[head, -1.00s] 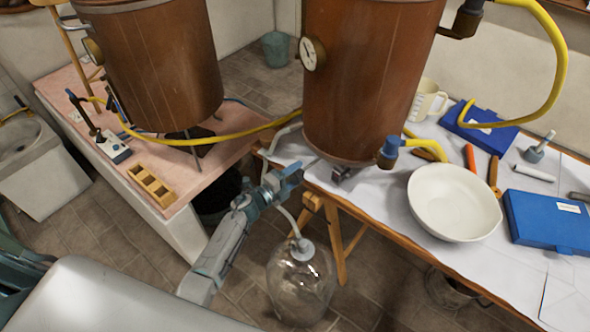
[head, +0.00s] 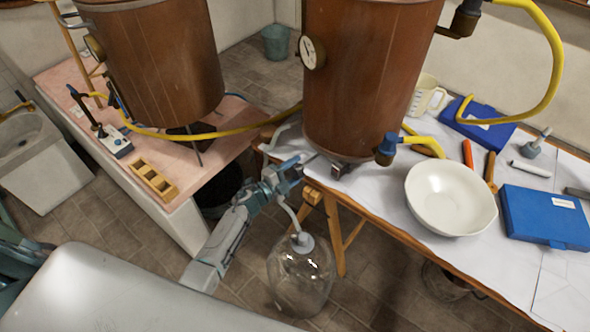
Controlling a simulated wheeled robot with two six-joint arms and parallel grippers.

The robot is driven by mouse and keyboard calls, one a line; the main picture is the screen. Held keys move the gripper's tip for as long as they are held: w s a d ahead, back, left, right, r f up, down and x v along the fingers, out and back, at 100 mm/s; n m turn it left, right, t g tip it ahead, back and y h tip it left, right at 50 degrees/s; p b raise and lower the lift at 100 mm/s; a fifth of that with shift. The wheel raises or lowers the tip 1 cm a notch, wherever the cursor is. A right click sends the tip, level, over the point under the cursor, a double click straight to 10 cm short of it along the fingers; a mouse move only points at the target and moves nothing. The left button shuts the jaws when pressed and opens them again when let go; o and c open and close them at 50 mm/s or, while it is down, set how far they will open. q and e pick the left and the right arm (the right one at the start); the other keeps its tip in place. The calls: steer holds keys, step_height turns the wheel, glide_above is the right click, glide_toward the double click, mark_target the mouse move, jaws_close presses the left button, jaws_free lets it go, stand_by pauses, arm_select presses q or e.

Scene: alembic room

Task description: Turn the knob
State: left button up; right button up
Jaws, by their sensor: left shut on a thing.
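A copper vessel (head: 350,90) with a dial gauge (head: 312,53) stands at the left end of the white-covered table. My left gripper (head: 290,172) is beside the low front-left edge of this vessel, where a pale tube runs down. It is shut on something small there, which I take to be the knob. Its fingers mostly hide the knob, so how far it is turned cannot be told. My right gripper is not in view.
A clear glass flask (head: 301,275) stands on the floor below my left gripper, with a tube (head: 291,214) into its neck. A white bowl (head: 450,198), blue cases (head: 546,217) and tools lie on the table. Another copper vessel (head: 155,65) stands on the pink-topped bench.

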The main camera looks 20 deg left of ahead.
arm_select(q)
steer(key=o, duration=1)
steer(key=shift+b+v, duration=1.1)
steer(key=shift+v, duration=4.35)
steer(key=s+a+f+n+g+y, duration=0.1)
steer(key=s+a+f+n+y, duration=0.25)
steer(key=f, duration=0.55)
steer(key=s+a+f+n+g+y, duration=0.1)
steer(key=s+f+n+g+y, duration=0.1)
steer(key=s+f+n, duration=0.55)
steer(key=s+a+f+n+g+y, duration=0.1)
steer(key=s+a+f+y, duration=0.2)
steer(key=f, duration=0.7)
steer(key=s+f+n+g, duration=0.2)
steer(key=s+f, duration=0.3)
steer(key=s, duration=0.6)
steer(key=s+d+f+n+g+y, duration=0.1)
steer(key=s+f+n+g, duration=0.2)
steer(key=s, duration=0.9)
steer(key=s+f+n+g, duration=0.3)
steer(key=s+f+g, duration=0.2)
steer(key=s+f, duration=0.4)
steer(key=shift+s+d+f+b, duration=0.1)
steer(key=shift+s+d+b, duration=0.1)
steer(key=shift+s, duration=0.4)
steer(key=shift+s+d+b, duration=0.15)
steer(key=shift+s, duration=0.45)
